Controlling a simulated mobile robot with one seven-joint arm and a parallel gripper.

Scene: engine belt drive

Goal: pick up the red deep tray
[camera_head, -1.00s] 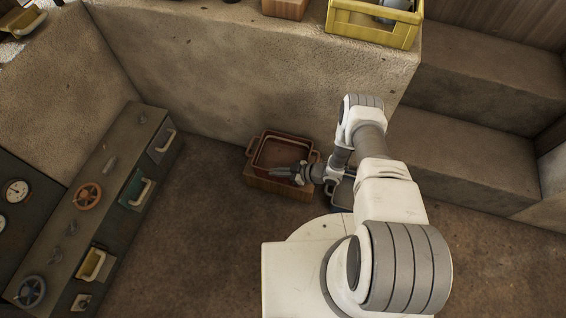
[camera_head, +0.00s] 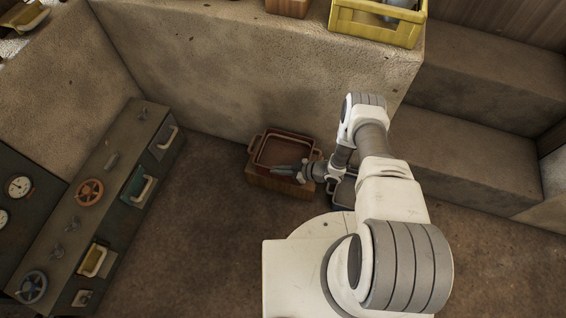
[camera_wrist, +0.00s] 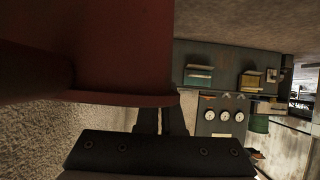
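The red deep tray (camera_head: 285,148) has a raised rim and a handle at each end. In the head view it sits on a wooden box at the foot of the wall. My gripper (camera_head: 276,169) is at the tray's near long side, with its fingers pointing left. In the wrist view the tray's red surface (camera_wrist: 130,50) fills the upper left, very close. The fingers (camera_wrist: 161,120) stand near each other with a narrow gap, and their tips are hidden behind the tray's rim. I cannot tell whether they grip it.
The wooden box (camera_head: 275,184) is under the tray. A dark grey container (camera_head: 346,192) stands right of it, partly hidden by my arm. The rough wall (camera_head: 220,80) rises behind. A cabinet with handwheels (camera_head: 110,190) stands left; the floor between is clear.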

